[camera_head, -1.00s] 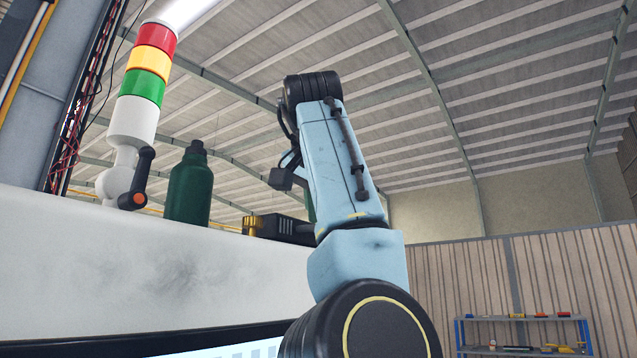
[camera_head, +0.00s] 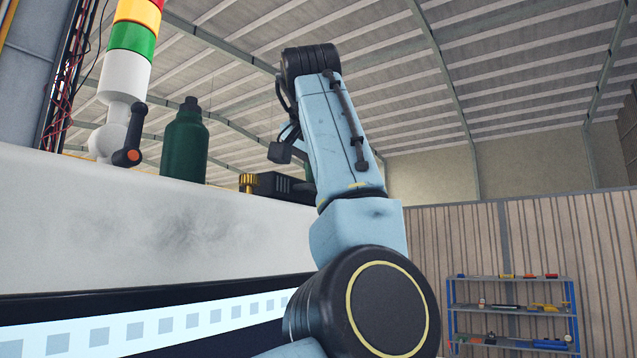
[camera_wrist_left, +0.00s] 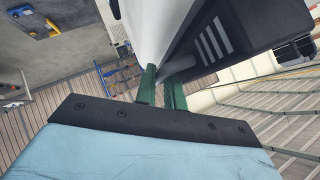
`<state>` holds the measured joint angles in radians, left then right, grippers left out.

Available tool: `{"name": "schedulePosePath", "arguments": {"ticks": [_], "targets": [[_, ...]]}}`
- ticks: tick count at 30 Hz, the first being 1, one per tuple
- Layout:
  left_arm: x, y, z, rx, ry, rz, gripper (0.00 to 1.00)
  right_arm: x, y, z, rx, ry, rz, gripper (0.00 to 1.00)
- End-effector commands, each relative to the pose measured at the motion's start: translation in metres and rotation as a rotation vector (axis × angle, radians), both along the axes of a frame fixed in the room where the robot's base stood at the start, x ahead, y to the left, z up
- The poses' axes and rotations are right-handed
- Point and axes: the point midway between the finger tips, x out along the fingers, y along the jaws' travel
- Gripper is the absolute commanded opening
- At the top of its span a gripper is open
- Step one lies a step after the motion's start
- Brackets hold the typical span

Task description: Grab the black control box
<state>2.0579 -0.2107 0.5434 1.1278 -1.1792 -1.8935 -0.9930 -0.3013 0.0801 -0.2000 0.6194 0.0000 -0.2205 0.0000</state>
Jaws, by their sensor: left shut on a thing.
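The black control box (camera_head: 285,187), with a gold knob at its left end, sits on the white ledge of the machine in the head view. Its right end is hidden behind my left arm. In the left wrist view the box (camera_wrist_left: 235,35) is large and close, with pale stripes on its dark side. My left gripper (camera_wrist_left: 161,87) has two green fingers and is shut on the box, at a grey part along its edge. The exact contact is hard to see. In the head view these fingers are mostly hidden behind the arm. My right gripper is not in view.
A dark green bottle (camera_head: 185,145) stands on the white ledge (camera_head: 130,215) left of the box. A signal tower (camera_head: 125,70) with a jointed base stands further left. A blue-framed shelf (camera_head: 512,310) with tools stands far off at the right.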

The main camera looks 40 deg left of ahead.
Motion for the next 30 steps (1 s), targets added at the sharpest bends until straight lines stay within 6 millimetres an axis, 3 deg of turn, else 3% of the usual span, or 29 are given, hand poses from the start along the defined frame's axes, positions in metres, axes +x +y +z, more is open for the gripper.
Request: {"name": "schedulePosePath", "arguments": {"ticks": [8,21,30], "targets": [[0.001,-0.009,0.0,0.001,0.002,-0.002,0.0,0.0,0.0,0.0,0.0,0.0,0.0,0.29],[0.004,-0.05,0.0,0.001,0.002,-0.004,0.0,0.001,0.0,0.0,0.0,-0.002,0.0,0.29],[0.005,-0.057,-0.001,-0.001,0.002,-0.003,0.0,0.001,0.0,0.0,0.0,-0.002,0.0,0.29]]}}
